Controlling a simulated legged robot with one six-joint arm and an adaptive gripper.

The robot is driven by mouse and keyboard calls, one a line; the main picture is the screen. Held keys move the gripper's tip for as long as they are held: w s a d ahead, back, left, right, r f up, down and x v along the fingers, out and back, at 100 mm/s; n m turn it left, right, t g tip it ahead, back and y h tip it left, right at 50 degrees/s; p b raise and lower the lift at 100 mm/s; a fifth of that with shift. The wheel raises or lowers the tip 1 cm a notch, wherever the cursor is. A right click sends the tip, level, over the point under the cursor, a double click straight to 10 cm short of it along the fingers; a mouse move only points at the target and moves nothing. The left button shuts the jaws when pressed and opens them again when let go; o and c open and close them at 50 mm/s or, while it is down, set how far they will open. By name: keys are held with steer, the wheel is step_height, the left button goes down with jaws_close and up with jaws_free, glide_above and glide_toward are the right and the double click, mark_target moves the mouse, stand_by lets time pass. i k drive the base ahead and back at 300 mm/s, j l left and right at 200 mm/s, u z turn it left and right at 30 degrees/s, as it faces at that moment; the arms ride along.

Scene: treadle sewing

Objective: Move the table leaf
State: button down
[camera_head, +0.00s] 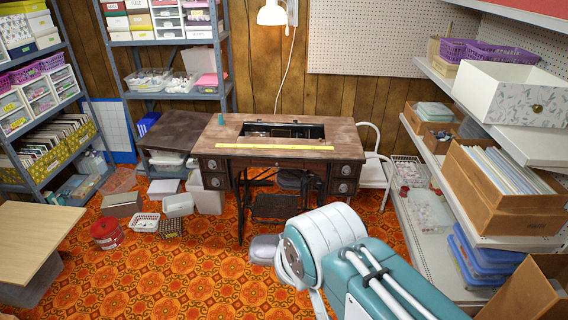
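The wooden treadle sewing table (345,140) stands against the back wall, with drawers on both sides and an iron treadle (275,206) below. A dark, flat leaf (175,130) extends from the table's left side, roughly level and a little lower-looking than the top. Whether it is hinged there cannot be told. The top has an open rectangular well (290,131) with dark parts inside. A yellow ruler strip (275,147) lies along the front of the top, and a small green spool-like object (221,119) stands at its left. My gripper is not in view; only my teal and white arm shows at the lower right.
Boxes and baskets (178,205) stand on the floor under and before the leaf. A red tin (106,233) stands farther left. A white folding chair (374,170) is right of the table. Loaded shelves line both sides. Patterned orange carpet (180,275) is open in front.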

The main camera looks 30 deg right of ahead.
mark_target(179, 130)
steer(key=i+l+u, duration=0.15)
steer(key=i+u, duration=0.15)
steer(key=i, duration=0.15)
steer(key=i+l+u, duration=0.3)
steer(key=i, duration=0.15)
steer(key=i+j+u, duration=0.1)
steer(key=i+u, duration=0.35)
steer(key=u, duration=0.2)
steer(key=i+u, duration=0.35)
steer(key=i+j+z, duration=0.2)
steer(key=i, duration=0.35)
steer(key=i+l+z, duration=0.1)
steer(key=i+z, duration=0.55)
steer(key=z, duration=0.2)
steer(key=i+z, duration=0.4)
steer(key=k+j, duration=0.05)
steer(key=k, duration=0.05)
